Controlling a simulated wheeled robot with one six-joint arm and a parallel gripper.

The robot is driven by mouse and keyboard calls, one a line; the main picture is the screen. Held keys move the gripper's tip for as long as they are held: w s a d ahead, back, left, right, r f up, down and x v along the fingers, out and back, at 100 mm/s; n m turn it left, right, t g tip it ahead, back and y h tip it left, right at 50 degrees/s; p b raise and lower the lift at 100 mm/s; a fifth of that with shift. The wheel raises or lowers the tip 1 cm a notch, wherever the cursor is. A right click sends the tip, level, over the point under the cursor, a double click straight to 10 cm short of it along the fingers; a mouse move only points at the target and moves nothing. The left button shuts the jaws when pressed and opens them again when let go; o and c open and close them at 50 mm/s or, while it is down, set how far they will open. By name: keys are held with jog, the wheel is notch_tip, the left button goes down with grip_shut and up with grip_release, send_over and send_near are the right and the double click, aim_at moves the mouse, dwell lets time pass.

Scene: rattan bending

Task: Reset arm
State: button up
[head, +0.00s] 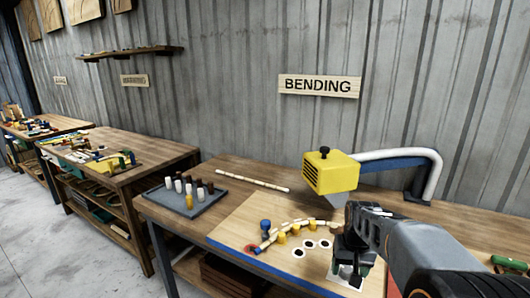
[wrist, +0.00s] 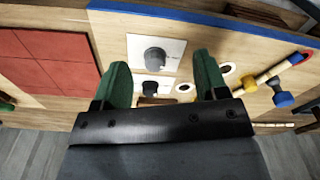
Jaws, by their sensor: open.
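My gripper (head: 348,268) hangs over the front right part of the bending board (head: 238,226). In the wrist view my gripper (wrist: 158,75) has its two green fingers spread apart, with nothing held between them. A white plate with two dark knobs (wrist: 155,56) lies below and between the fingers. A pale rattan piece (head: 270,238) curves along yellow and blue pegs on the board, left of my gripper and apart from it. Part of it shows at the right of the wrist view (wrist: 272,72).
A grey tray (head: 214,207) with several white, brown and yellow pegs stands at the left. A yellow machine (head: 328,174) with a white pipe (head: 400,156) stands at the back. Red squares (wrist: 45,65) lie left in the wrist view.

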jog(key=s+a+r+n+t, duration=0.1)
jog(key=s+a, duration=0.2)
jog(key=s, duration=0.4)
jog(key=s+a+r+n+t, duration=0.1)
jog(key=s+a+r+t, duration=0.1)
jog(key=s, duration=0.5)
jog(key=shift+a+p, duration=0.45)
jog(key=shift+a, duration=0.45)
